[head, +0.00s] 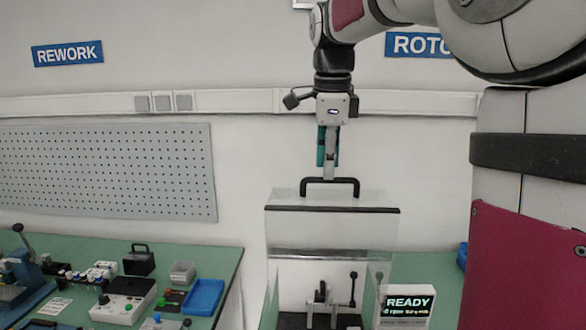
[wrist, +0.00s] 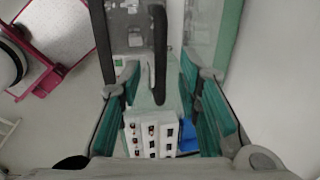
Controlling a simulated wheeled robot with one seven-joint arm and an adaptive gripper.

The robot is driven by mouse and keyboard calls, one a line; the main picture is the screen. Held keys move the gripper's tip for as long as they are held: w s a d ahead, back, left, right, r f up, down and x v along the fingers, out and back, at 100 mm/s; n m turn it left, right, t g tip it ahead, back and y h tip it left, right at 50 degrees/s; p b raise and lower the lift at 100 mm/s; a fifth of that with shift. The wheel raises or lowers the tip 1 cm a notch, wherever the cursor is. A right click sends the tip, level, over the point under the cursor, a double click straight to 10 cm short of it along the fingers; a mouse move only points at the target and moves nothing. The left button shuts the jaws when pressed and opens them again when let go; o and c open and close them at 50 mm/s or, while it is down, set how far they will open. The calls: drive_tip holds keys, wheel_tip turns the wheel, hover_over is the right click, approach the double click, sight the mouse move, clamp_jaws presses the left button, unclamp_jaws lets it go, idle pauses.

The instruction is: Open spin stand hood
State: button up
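The clear spin stand hood (head: 285,230) stands on the green bench, with a dark edge strip across its upper front. Its black U-shaped handle (head: 330,181) is on top. Through the clear walls I see a dark fixture with a lever (head: 352,288). My gripper (head: 329,168) points down just above the handle. In the wrist view my gripper (wrist: 160,85) has its teal-padded fingers apart, with a black bar (wrist: 159,50), apparently the handle, showing between them. I cannot tell whether the fingers touch it. How far the hood is raised is not clear.
A READY display (head: 406,304) stands right of the hood. The left bench holds a control box (head: 122,300), a blue tray (head: 204,297) and small parts. A pegboard (head: 105,170) hangs behind. The wrist view shows a white box (wrist: 150,135) with red and black fittings below.

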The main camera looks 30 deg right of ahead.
sight(328, 208)
drive_tip(key=shift+x, duration=1.15)
clamp_jaws()
drive_tip(key=s+a+f, duration=0.2)
drive_tip(key=s, duration=0.1)
drive_tip(key=s+a+f, duration=0.1)
drive_tip(key=shift+s, duration=0.25)
